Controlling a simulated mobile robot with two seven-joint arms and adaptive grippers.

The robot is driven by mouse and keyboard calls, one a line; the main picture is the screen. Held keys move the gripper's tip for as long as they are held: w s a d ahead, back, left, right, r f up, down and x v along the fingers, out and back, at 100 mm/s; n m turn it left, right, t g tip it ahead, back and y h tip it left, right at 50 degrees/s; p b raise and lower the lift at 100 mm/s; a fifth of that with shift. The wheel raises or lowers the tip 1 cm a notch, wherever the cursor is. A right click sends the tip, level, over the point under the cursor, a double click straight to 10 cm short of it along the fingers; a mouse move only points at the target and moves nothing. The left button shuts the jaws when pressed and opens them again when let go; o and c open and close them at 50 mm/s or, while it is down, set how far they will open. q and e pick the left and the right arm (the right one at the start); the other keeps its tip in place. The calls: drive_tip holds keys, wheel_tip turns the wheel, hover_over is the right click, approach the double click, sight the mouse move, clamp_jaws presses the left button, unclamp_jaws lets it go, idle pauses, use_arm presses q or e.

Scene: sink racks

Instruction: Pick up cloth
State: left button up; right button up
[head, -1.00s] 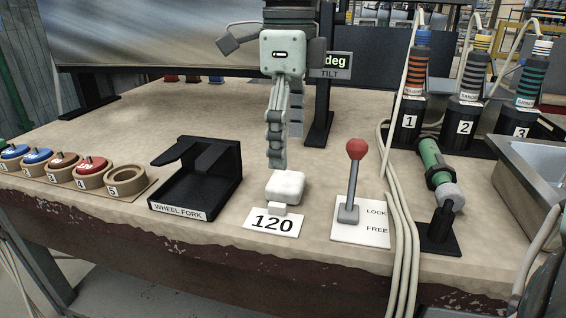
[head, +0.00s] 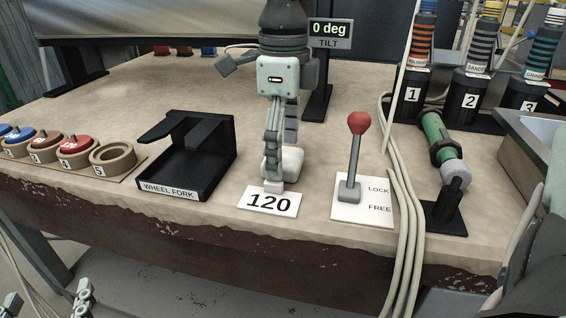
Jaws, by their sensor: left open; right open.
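The cloth (head: 293,162) is a small white folded pad on the bench, just behind the card marked 120 (head: 268,202). My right gripper (head: 276,172) points straight down at it from above. Its near finger stands in front of the cloth's left part, with the tip low by the card. Its far finger is partly hidden behind, so I cannot tell whether the fingers touch the cloth. The gripper is open. My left gripper (head: 48,302) shows only as two fingertips at the bottom left edge, apart and empty, below the bench.
Left of the cloth are the black wheel fork stand (head: 190,155) and several ring holders (head: 112,158). Right of it are a red-knobbed lever (head: 355,155), pale hoses (head: 402,215), a green-handled tool (head: 440,140) and a metal sink (head: 535,140). A display (head: 331,32) reads 0 deg.

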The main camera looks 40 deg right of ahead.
drive_tip(key=c, duration=1.2)
drive_tip(key=shift+r, duration=0.1)
drive_tip(key=shift+r, duration=0.2)
use_arm(q)
drive_tip(key=s+a+f+g+y+p, duration=0.2)
drive_tip(key=s+a+f+g+y, duration=0.1)
drive_tip(key=s+a+f+g, duration=0.2)
drive_tip(key=s+a+f+n+g+y+p, duration=0.1)
drive_tip(key=s+a+f+g+y+p, duration=0.1)
drive_tip(key=s+a+f+g, duration=0.3)
drive_tip(key=a+f+y, duration=0.1)
drive_tip(key=a+f, duration=0.3)
drive_tip(key=f, duration=0.1)
drive_tip(key=shift+s+f+n+g, duration=0.2)
drive_tip(key=shift+s+n+g, duration=0.1)
drive_tip(key=shift+s, duration=0.1)
use_arm(e)
wheel_tip(320, 180, up, 28)
drive_tip(key=shift+f, duration=0.25)
